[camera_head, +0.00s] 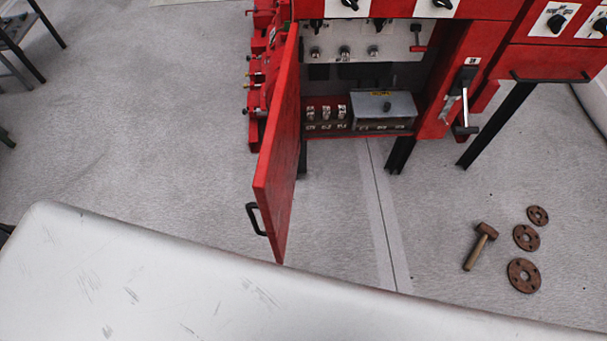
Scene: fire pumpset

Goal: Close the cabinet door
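The red cabinet door (279,150) stands wide open, hinged on the left side of the cabinet opening and swung out toward me. Its black handle (255,219) is on the door's left face near the free edge. The red cabinet (445,95) is at the top centre. Its open inside shows a grey panel with knobs (345,50) and a grey box (384,108) with small switches beside it. Neither of my grippers shows in the head view.
A pale, scratched surface (130,285) fills the bottom foreground. A hammer (481,246) and three rusty round flanges (524,275) lie on the floor at the right. A grey lever (465,110) juts from the cabinet's right side. The floor left of the door is clear.

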